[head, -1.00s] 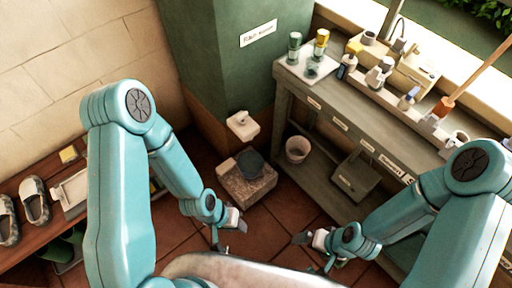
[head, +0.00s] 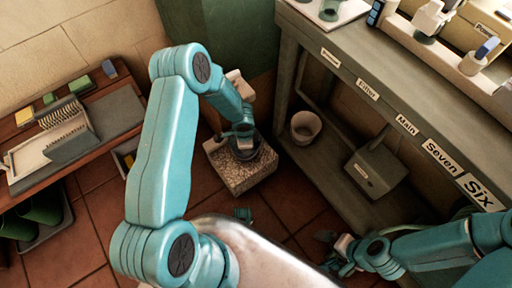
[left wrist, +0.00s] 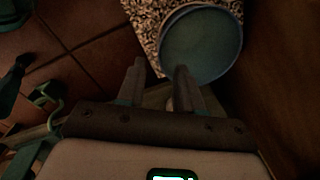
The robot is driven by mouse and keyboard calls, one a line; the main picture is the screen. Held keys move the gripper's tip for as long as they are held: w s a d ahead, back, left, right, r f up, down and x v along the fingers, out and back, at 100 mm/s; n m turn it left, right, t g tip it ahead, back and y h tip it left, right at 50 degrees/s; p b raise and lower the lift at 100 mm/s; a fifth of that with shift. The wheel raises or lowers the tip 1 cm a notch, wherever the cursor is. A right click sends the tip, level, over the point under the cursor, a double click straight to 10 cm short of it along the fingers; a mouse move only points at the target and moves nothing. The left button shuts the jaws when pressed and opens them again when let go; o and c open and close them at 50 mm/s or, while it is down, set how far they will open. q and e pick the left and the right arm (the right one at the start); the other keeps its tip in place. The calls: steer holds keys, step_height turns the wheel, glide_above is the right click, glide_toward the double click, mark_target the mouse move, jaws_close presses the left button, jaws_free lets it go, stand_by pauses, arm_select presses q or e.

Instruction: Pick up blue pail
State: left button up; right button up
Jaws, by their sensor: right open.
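The blue pail (head: 248,155) stands on a speckled stone block (head: 240,175) near the green wall. My left gripper (head: 242,132) is above the pail in the head view and hides part of it. In the left wrist view the pail (left wrist: 203,42) shows as a round blue shape at the top, and the left gripper's two fingers (left wrist: 159,72) are apart. One finger overlaps the pail's edge; whether it touches cannot be told. My right gripper (head: 338,248) is open and empty, low over the floor at the right, away from the pail.
A white bucket (head: 305,126) stands right of the block by the grey workbench (head: 350,75). A grey box (head: 376,168) sits under the bench. A wooden shelf (head: 110,128) with a rack is at left. Tiled floor (head: 285,195) is free between block and bench.

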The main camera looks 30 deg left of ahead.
arm_select(q)
steer(key=shift+w+a+f, duration=0.3)
steer(key=shift+f, duration=0.1)
steer(key=f, duration=0.1)
steer(key=f+b, duration=0.1)
steer(key=f, duration=0.1)
steer(key=f+b, duration=0.1)
steer(key=f, duration=0.1)
steer(key=shift+w+a+f, duration=0.1)
steer(key=shift+a+f, duration=0.1)
steer(key=shift+a, duration=0.05)
steer(key=shift+f, duration=0.45)
step_height(320, 180, down, 5)
steer(key=shift+a+f+b, duration=0.1)
steer(key=shift+a+b, duration=0.05)
steer(key=shift+b, duration=0.95)
steer(key=shift+w, duration=0.1)
jaws_close()
